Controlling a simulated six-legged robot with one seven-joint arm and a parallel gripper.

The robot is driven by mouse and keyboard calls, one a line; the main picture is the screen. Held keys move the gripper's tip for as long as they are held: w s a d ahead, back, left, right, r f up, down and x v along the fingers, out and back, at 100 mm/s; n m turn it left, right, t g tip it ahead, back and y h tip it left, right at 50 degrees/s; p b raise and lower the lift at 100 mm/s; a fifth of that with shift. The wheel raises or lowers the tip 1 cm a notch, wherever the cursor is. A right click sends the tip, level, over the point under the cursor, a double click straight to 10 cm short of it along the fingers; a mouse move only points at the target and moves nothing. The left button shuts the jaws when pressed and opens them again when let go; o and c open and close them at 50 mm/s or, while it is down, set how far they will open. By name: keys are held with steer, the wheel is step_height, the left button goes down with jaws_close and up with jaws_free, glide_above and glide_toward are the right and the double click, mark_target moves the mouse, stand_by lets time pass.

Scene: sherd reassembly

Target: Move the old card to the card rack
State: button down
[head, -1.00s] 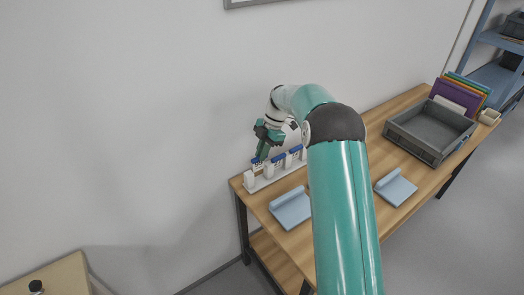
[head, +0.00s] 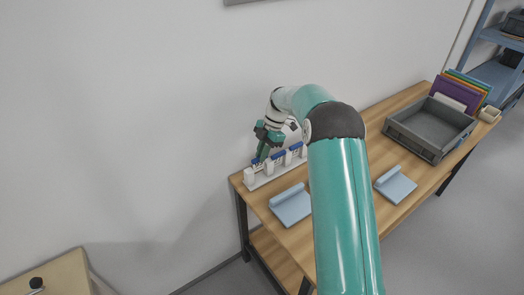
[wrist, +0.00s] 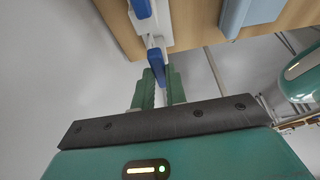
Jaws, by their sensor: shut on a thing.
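A white rack (head: 262,181) with upright posts stands along the left back edge of the table, by the wall. Several blue-topped cards (head: 278,156) stand in it. My gripper (head: 262,156) is over the left end of this rack, pointing down. In the wrist view my gripper (wrist: 158,88) has its green fingers shut on a blue-topped card (wrist: 156,62). The white rack (wrist: 158,30) shows just beyond the card. I cannot tell whether this card is the old one, or whether it is still seated in a slot.
Two light blue stands (head: 290,206) (head: 395,185) lie on the wooden table (head: 335,170). A grey bin (head: 425,150) and coloured folders (head: 462,92) are at the right end. The wall (head: 150,100) is close behind the rack. Part of the table is hidden by my arm.

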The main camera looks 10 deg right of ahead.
steer(key=shift+f, duration=0.1)
stand_by(0.3)
steer(key=shift+f, duration=1.15)
steer(key=c, duration=1.3)
jaws_free()
steer(key=shift+c, duration=0.2)
steer(key=shift+r, duration=0.1)
steer(key=v, duration=1.3)
steer(key=shift+d+r, duration=0.2)
steer(key=shift+r, duration=0.1)
